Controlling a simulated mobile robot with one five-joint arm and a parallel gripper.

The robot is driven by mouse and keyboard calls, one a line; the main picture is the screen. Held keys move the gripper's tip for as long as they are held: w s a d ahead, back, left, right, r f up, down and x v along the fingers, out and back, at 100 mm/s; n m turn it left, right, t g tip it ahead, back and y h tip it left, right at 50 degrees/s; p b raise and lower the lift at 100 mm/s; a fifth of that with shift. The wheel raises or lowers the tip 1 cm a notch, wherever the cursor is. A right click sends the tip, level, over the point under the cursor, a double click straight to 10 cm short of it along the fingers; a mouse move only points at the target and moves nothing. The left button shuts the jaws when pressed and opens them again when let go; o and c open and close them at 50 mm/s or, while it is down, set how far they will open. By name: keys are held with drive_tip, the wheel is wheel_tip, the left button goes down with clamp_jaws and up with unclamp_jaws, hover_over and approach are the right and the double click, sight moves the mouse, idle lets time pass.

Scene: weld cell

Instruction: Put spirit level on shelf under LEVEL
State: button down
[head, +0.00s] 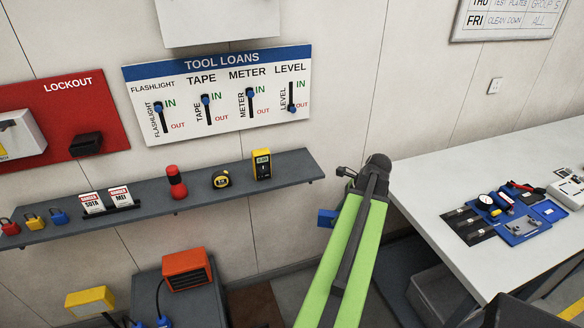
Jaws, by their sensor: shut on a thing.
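The grey wall shelf (140,211) runs below the TOOL LOANS board (220,132). The LEVEL label (290,69) is at the board's right end, and its blue slider (292,109) is down at OUT. The shelf's right end, below LEVEL, is bare. My green arm rises from the bottom, right of the shelf. A blue piece, which looks like the end of the spirit level (326,217), sticks out left of the arm, below and right of the shelf end. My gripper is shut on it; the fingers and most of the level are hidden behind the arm.
A multimeter (262,164), tape measure (221,180) and red flashlight (176,183) stand on the shelf, left of the bare end. Lockout tags and padlocks are farther left. An orange heater (187,269) is below. A white table (430,182) with tools is right.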

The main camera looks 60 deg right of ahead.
drive_tip(key=shift+r, duration=0.1)
drive_tip(key=w+d+r+m+h+p, duration=0.1)
drive_tip(key=w+d+r+m+p, duration=0.2)
drive_tip(key=w+d+r+p, duration=1.1)
drive_tip(key=w+f+b, duration=0.2)
drive_tip(key=w, duration=0.1)
drive_tip(key=w+d+f+b, duration=0.1)
drive_tip(key=w+f+b, duration=0.1)
drive_tip(key=w, duration=0.2)
drive_tip(key=w+d+f+b, duration=0.1)
drive_tip(key=w+f+b, duration=0.1)
drive_tip(key=w, duration=0.2)
drive_tip(key=shift+w+f, duration=0.1)
drive_tip(key=shift+f, duration=0.2)
drive_tip(key=shift+w, duration=0.25)
drive_tip(key=shift+t, duration=0.3)
wheel_tip(320, 180, down, 4)
drive_tip(key=b, duration=0.4)
drive_tip(key=shift+f+b, duration=0.2)
drive_tip(key=shift+b, duration=0.2)
drive_tip(key=shift+r, duration=0.25)
drive_tip(key=shift+f, duration=0.2)
drive_tip(key=c, duration=1.1)
unclamp_jaws()
drive_tip(key=shift+s, duration=0.1)
